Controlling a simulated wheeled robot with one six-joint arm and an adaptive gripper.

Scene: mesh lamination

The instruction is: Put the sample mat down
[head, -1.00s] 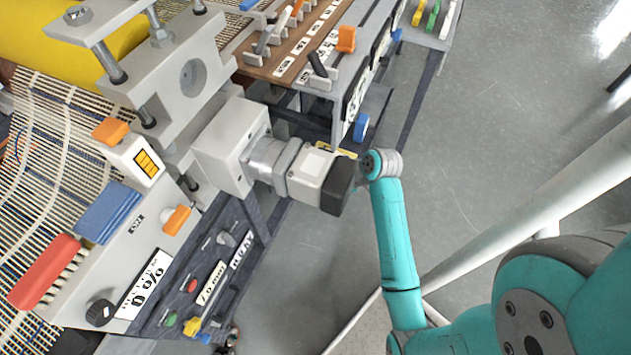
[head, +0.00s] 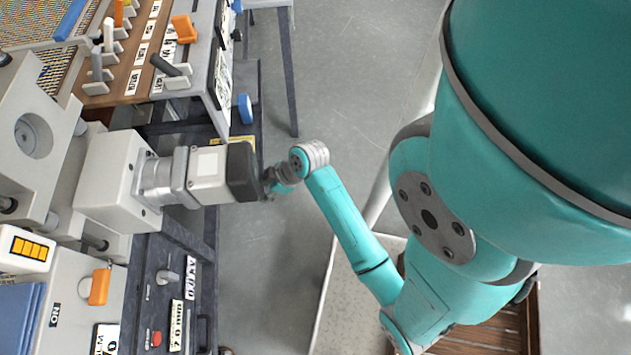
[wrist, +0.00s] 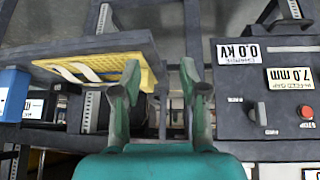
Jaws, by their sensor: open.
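In the head view my gripper (head: 272,182) is small and partly hidden by the end of the grey motor. A yellow, finely patterned flat piece with pale stripes (wrist: 105,68) lies at a grey board's edge, left of the fingers in the wrist view. A yellow strip (head: 233,141) shows in the head view.
The motor with its black end (head: 240,172) juts out beside my gripper. A blue block (wrist: 12,92) is at far left. Grey floor (head: 340,80) is open beyond the machine.

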